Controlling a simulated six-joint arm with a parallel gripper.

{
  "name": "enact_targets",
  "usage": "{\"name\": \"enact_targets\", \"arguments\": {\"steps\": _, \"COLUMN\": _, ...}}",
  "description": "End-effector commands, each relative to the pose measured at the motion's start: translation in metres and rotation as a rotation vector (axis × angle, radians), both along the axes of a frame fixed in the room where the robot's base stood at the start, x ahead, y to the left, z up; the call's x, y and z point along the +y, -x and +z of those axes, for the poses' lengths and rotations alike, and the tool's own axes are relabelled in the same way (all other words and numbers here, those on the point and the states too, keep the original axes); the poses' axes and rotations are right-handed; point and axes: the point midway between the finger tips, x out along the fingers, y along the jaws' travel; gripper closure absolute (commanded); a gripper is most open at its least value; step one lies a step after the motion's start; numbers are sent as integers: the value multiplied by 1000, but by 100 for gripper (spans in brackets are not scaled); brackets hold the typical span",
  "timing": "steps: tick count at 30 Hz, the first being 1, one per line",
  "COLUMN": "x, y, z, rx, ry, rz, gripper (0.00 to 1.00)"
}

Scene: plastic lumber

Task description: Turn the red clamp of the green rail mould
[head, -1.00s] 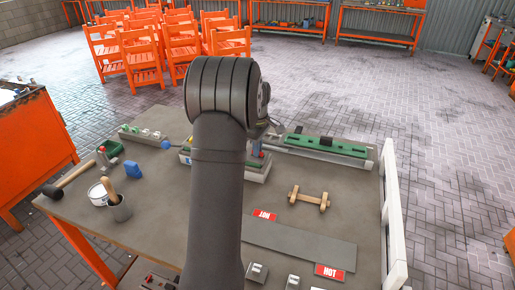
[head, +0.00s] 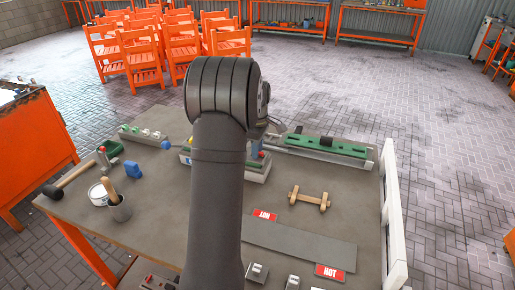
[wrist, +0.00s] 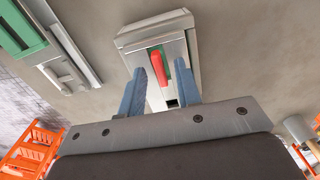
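The green rail mould (head: 258,170) is a grey block with green parts on the table, largely hidden behind my arm in the head view. In the wrist view the mould (wrist: 152,38) shows a grey metal body with a green strip on top. Its red clamp (wrist: 157,68) is a short lever standing over the block. My gripper (wrist: 161,70) has its two blue fingers spread, one on each side of the red clamp. A gap shows beside the lever; contact cannot be made out. In the head view the gripper is hidden behind my arm.
A long green rail (head: 325,146) lies at the back right. A wooden dumbbell-shaped piece (head: 309,198), a grey plate (head: 300,243) and red HOT labels (head: 329,272) are at the right.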

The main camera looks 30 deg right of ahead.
Motion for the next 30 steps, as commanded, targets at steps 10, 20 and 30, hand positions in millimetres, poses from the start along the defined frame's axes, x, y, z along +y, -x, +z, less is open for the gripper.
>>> {"name": "enact_targets", "arguments": {"steps": 10, "x": 0, "y": 0, "z": 24, "rx": -3, "ry": 2, "rz": 0, "gripper": 69}}
{"name": "enact_targets", "arguments": {"steps": 20, "x": 0, "y": -1, "z": 104, "rx": -4, "ry": 3, "rz": 0, "gripper": 69}}
{"name": "enact_targets", "arguments": {"steps": 30, "x": 0, "y": 0, "z": 165, "rx": -1, "ry": 1, "rz": 0, "gripper": 69}}
